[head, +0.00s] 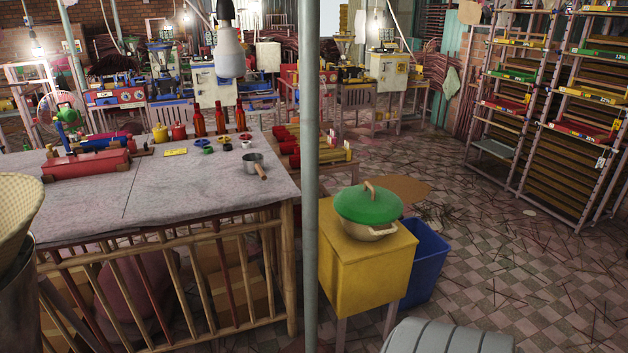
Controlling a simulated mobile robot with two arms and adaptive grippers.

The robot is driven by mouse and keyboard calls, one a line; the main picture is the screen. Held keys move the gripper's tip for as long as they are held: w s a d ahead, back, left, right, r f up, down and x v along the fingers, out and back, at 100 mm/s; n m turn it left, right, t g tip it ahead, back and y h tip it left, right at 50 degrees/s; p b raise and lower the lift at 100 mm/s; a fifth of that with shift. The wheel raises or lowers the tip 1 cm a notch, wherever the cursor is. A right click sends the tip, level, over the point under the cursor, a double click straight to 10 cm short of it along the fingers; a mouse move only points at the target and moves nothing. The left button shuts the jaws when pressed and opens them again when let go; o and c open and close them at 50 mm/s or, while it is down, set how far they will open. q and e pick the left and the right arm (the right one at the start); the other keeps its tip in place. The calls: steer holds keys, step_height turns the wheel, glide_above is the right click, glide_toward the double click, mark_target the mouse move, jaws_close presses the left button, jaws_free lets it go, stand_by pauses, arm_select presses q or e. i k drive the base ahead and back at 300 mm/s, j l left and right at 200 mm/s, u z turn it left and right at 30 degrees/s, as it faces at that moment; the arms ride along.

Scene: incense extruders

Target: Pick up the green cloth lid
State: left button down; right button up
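A green domed lid (368,202) with a tan arched handle on top sits on a cream pot (369,231) with a side handle. The lid covers the pot's opening, so the inside is hidden. From this view I cannot tell whether the lid is cloth. The pot stands on a yellow stand (372,272) right of the middle. Neither of my grippers shows in the head view.
A vertical grey pole (309,150) stands just left of the yellow stand. A blue bin (428,264) is close on its right. A cloth-covered table (170,200) holds a saucepan (253,164), bottles and small bowls. Tiled floor lies open to the right, before tall racks (545,110).

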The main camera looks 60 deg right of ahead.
mark_target(367, 204)
steer(key=z, duration=2.25)
